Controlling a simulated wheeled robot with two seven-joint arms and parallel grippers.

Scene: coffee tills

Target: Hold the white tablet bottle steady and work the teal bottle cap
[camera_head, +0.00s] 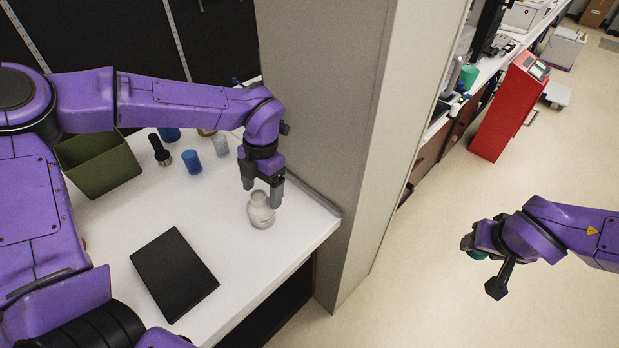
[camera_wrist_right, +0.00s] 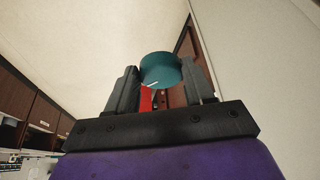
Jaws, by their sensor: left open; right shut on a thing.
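The white tablet bottle (camera_head: 261,212) stands upright on the white table, near its right edge. No cap shows on its neck. My left gripper (camera_head: 262,194) is open, pointing down just above the bottle, its fingers at the height of the bottle's top. Whether they touch it I cannot tell. My right gripper (camera_wrist_right: 161,88) is shut on the teal bottle cap (camera_wrist_right: 161,70), which sits between its fingertips in the right wrist view. In the head view the right gripper (camera_head: 478,243) is far to the right, over the floor and away from the table, with a bit of teal showing.
On the table (camera_head: 110,238) are a black flat pad (camera_head: 174,272), an olive bin (camera_head: 98,163), a blue cup (camera_head: 192,161), a dark bottle (camera_head: 160,150) and a clear container (camera_head: 220,145). A grey pillar (camera_head: 325,120) borders the table's right side. A red cabinet (camera_head: 508,108) stands beyond.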

